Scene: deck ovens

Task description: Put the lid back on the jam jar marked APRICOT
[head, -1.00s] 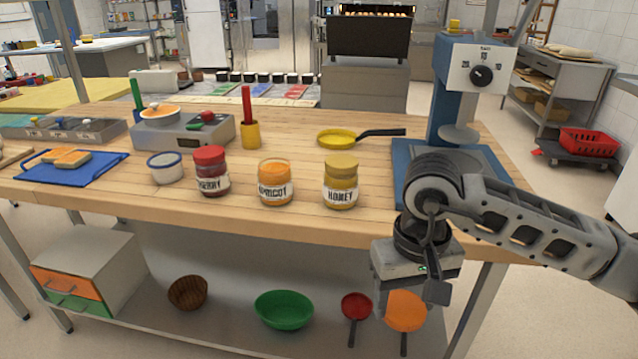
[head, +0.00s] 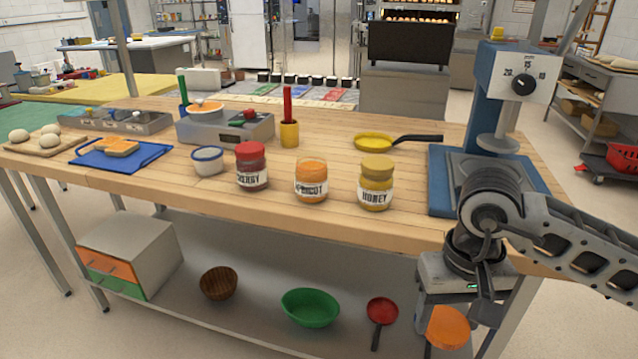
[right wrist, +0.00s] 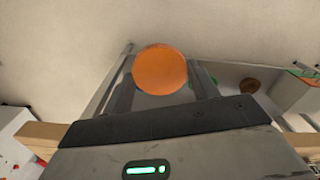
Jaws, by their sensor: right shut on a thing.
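The jar marked APRICOT (head: 311,183) stands upright near the bench's front edge, between two other jars. Its glass top looks open, with orange jam showing inside. My right gripper (head: 447,312) is at the bench's front right, below the level of the top, with its fingers pointing down. It is shut on a round orange lid (head: 447,328). The lid (right wrist: 160,70) also shows as a flat disc between the fingers in the right wrist view. The lid is well to the right of the jar and lower. My left gripper is not in view.
A red-lidded CHERRY jar (head: 251,167) and a yellow-lidded HONEY jar (head: 376,184) flank the apricot jar closely. A white cup (head: 208,161), yellow pan (head: 375,143) and blue press (head: 490,130) stand nearby. The bench's front edge (head: 330,222) lies between gripper and jars.

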